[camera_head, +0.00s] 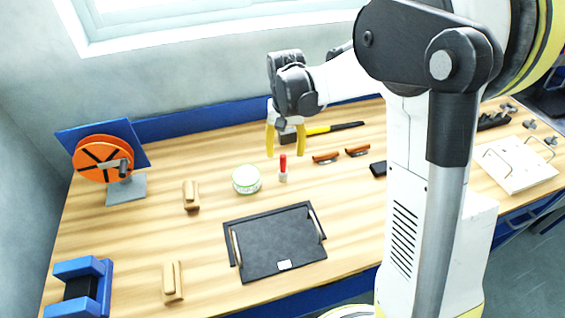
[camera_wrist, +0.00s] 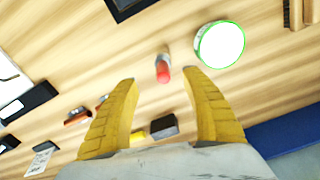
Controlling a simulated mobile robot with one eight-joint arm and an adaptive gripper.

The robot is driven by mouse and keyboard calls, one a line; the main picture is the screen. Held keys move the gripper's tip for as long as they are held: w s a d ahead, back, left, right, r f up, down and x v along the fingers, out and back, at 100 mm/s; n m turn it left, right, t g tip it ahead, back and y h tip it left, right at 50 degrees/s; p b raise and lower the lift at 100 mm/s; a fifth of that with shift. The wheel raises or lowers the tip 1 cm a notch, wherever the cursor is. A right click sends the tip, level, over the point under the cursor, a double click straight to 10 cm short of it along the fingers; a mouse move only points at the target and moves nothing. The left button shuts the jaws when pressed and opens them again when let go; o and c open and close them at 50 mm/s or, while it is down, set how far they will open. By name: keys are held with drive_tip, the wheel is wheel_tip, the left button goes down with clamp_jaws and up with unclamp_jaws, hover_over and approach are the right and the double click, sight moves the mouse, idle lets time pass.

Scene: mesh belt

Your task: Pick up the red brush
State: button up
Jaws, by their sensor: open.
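A small upright piece with a red top and a pale base (camera_head: 283,167) stands on the wooden bench; it also shows in the wrist view (camera_wrist: 163,70). Two low orange-red pieces with dark undersides (camera_head: 325,157) (camera_head: 357,150) lie to its right; they appear left of the fingers in the wrist view (camera_wrist: 76,116). I cannot tell for certain which is the red brush. My gripper (camera_head: 286,152) points down with yellow fingers apart and empty. It hangs above the upright red piece, which shows just beyond the fingertips in the wrist view (camera_wrist: 161,80).
A white-green round tin (camera_head: 246,180) stands close left of the upright piece. A black tray (camera_head: 272,245) lies in front. A yellow-and-black tool (camera_head: 335,129) lies behind.

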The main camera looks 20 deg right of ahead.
sight(283, 174)
drive_tip(key=f, duration=0.3)
drive_tip(key=f+b, duration=0.1)
drive_tip(key=shift+a+f, duration=0.2)
drive_tip(key=shift+a, duration=0.1)
wheel_tip(283, 174, down, 6)
drive_tip(key=b, duration=0.2)
drive_tip(key=shift+r+b, duration=0.15)
drive_tip(key=shift+b, duration=0.15)
drive_tip(key=shift+r, duration=0.1)
clamp_jaws()
